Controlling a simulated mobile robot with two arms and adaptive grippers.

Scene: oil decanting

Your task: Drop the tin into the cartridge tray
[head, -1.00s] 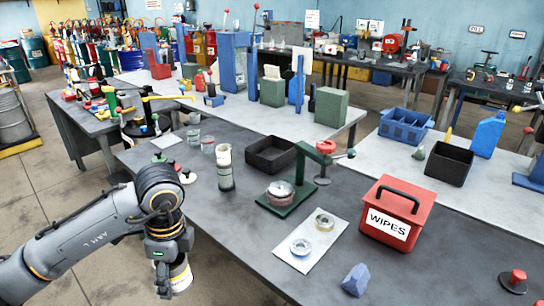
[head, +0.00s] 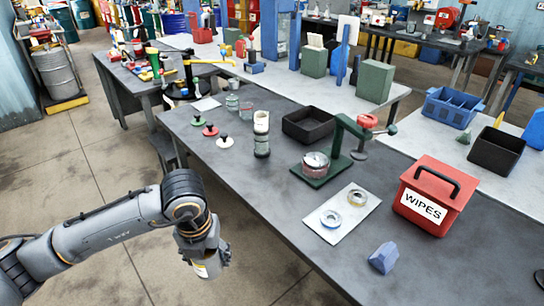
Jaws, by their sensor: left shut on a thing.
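My left gripper (head: 203,245) hangs past the table's near left edge, over the floor. It is shut on a pale tin (head: 210,266) with a yellow band, partly hidden by the gripper. A black open tray (head: 309,126) stands on the dark table, behind and right of the gripper, and looks empty. It may be the cartridge tray; no label shows on it. The held tin is well apart from this tray. My right gripper is not in view.
A white cylinder (head: 261,134) stands left of the tray, a green press (head: 340,150) right of it. Small knobbed discs (head: 210,130) lie to the left. A red WIPES box (head: 428,193), a white mat (head: 350,221) and a blue block (head: 383,258) are at right.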

